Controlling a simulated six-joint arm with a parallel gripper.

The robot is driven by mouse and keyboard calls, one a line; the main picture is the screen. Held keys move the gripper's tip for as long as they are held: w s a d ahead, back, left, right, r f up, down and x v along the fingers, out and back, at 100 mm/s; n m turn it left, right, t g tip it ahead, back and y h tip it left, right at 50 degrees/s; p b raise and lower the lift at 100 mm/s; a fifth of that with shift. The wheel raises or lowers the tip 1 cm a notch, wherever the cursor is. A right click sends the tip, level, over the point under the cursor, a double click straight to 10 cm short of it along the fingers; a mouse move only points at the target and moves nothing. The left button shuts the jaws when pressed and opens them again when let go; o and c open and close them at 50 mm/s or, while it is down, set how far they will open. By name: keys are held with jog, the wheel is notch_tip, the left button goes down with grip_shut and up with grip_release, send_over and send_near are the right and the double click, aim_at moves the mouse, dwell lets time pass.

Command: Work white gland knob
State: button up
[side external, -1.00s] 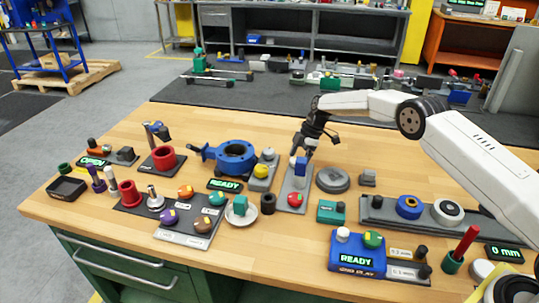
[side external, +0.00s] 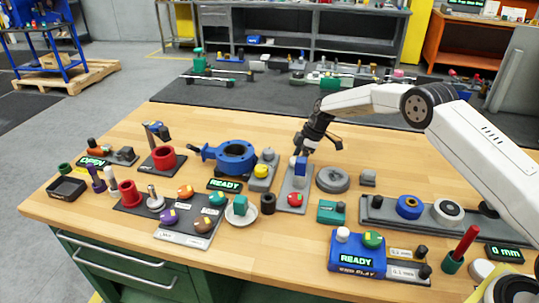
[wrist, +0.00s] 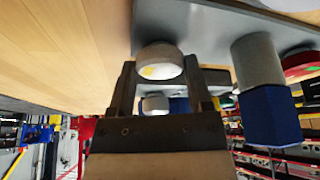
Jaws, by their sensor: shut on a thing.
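The white gland knob (wrist: 160,62) sits between my fingertips in the wrist view, beside a grey plate, with a small yellow mark on its face. My gripper (wrist: 160,72) is shut on it, one finger on each side. In the side view my gripper (side external: 299,152) reaches down to the far end of the grey plate (side external: 285,195), and the fingers largely hide the knob. A blue block (side external: 301,166) stands close by on the plate, and a red knob (side external: 295,199) is at its near end. The blue block (wrist: 272,120) also shows right of the fingers in the wrist view.
A grey round disc (side external: 332,179) lies right of the plate. A yellow-knobbed grey unit (side external: 262,170) and a blue flanged valve body (side external: 235,155) stand to the left. A teal box (side external: 330,212) is at the near right. Bare wood lies behind the plate.

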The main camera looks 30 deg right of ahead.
jog(key=m, duration=0.1)
jog(key=m+t, duration=0.1)
jog(key=m, duration=0.1)
jog(key=shift+s+a+m+h, duration=0.15)
jog(key=shift+m+h, duration=0.15)
jog(key=shift+h, duration=0.1)
jog(key=m+t+h, duration=0.1)
jog(key=m, duration=0.2)
jog(key=shift+a+m, duration=0.1)
jog(key=shift+m, duration=0.2)
jog(key=shift+a+m+t+h, duration=0.15)
jog(key=shift+m+h, duration=0.45)
jog(key=shift+m, duration=0.9)
jog(key=shift+m+t+h, duration=0.25)
jog(key=shift+m+h, duration=0.35)
jog(key=shift+m, duration=1.3)
jog(key=o, duration=1.3)
jog(key=shift+s+r, duration=0.1)
jog(key=shift+r, duration=0.05)
jog(key=shift+v, duration=3.75)
jog(key=shift+a, duration=0.1)
